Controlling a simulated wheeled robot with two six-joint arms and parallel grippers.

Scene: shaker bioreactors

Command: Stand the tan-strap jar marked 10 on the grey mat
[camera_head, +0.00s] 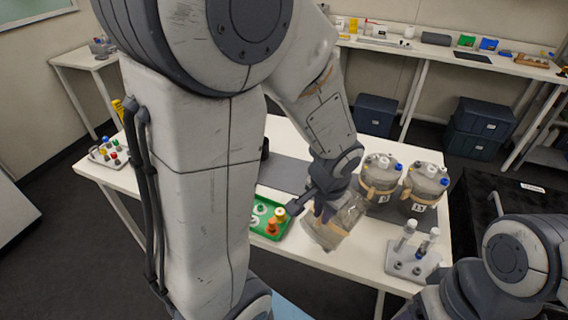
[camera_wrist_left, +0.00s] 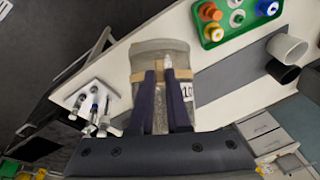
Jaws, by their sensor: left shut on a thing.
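The jar marked 10 (camera_wrist_left: 152,55) is clear, with a tan strap and a white label reading 10. My left gripper (camera_wrist_left: 160,78) is shut on it, with the dark fingers lying along the strap area. In the head view the jar (camera_head: 343,222) hangs tilted from my left gripper (camera_head: 325,207), over the front part of the white table. The grey mat (camera_head: 284,173) lies on the table behind and left of the jar, partly hidden by my left arm. The mat also shows in the left wrist view (camera_wrist_left: 222,79), right of the jar. My right gripper is out of view.
A green tray (camera_head: 284,228) with coloured caps sits left of the held jar. A rack with vials (camera_head: 411,264) stands at the front right. Two cups (camera_wrist_left: 287,48) stand beside the mat.

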